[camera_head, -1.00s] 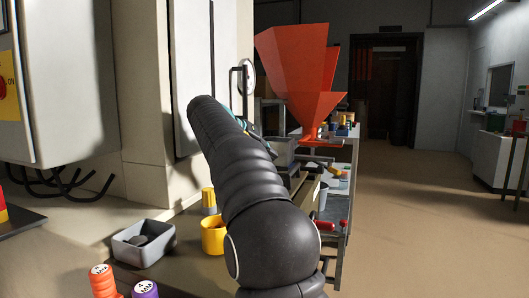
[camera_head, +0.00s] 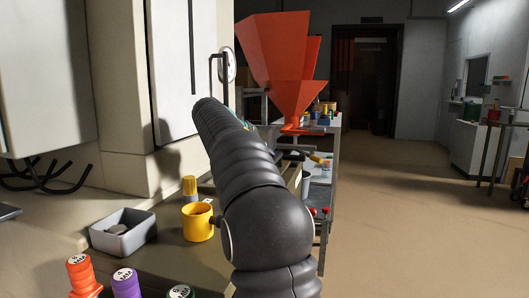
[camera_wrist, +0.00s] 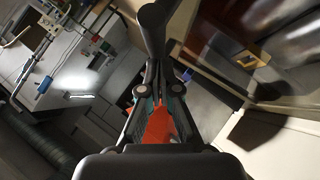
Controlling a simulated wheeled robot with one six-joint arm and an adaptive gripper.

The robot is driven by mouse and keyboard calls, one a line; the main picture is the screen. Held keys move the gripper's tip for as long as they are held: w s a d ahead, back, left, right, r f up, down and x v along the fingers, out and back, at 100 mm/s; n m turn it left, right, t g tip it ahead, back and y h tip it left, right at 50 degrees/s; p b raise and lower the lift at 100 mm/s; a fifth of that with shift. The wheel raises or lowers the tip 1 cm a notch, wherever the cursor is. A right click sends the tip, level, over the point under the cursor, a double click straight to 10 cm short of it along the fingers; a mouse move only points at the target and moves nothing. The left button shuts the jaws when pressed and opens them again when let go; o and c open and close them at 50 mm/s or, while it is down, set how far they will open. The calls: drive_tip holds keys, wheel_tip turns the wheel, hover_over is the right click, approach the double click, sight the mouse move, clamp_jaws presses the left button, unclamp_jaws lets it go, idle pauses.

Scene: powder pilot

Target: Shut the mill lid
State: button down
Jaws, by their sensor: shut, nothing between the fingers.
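I cannot make out the mill or its lid for sure in either view. A round, pale-rimmed disc (camera_head: 228,66) with a dark bar beside it is on the wall past the cabinet in the head view; I cannot tell whether it is part of the mill. My gripper (camera_wrist: 152,18) is shut and empty in the wrist view, its dark fingers together. In the head view my arm hides nearly all of the gripper, and part of the bench behind it.
A large orange hopper (camera_head: 276,62) stands on the far bench. Open floor (camera_head: 410,220) lies right of the benches.

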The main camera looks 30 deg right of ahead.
drive_tip(key=shift+s+d+f+b, duration=0.15)
drive_tip(key=shift+f+b, duration=0.05)
drive_tip(key=shift+f, duration=0.2)
drive_tip(key=shift+s+d+f+b, duration=0.1)
drive_tip(key=shift+f+b, duration=0.05)
drive_tip(key=shift+f, duration=0.2)
drive_tip(key=shift+a+r, duration=0.1)
drive_tip(key=shift+r, duration=0.05)
drive_tip(key=p+v, duration=0.4)
drive_tip(key=v, duration=0.5)
drive_tip(key=shift+a+r, duration=0.25)
drive_tip(key=shift+r, duration=0.05)
drive_tip(key=shift+s, duration=0.2)
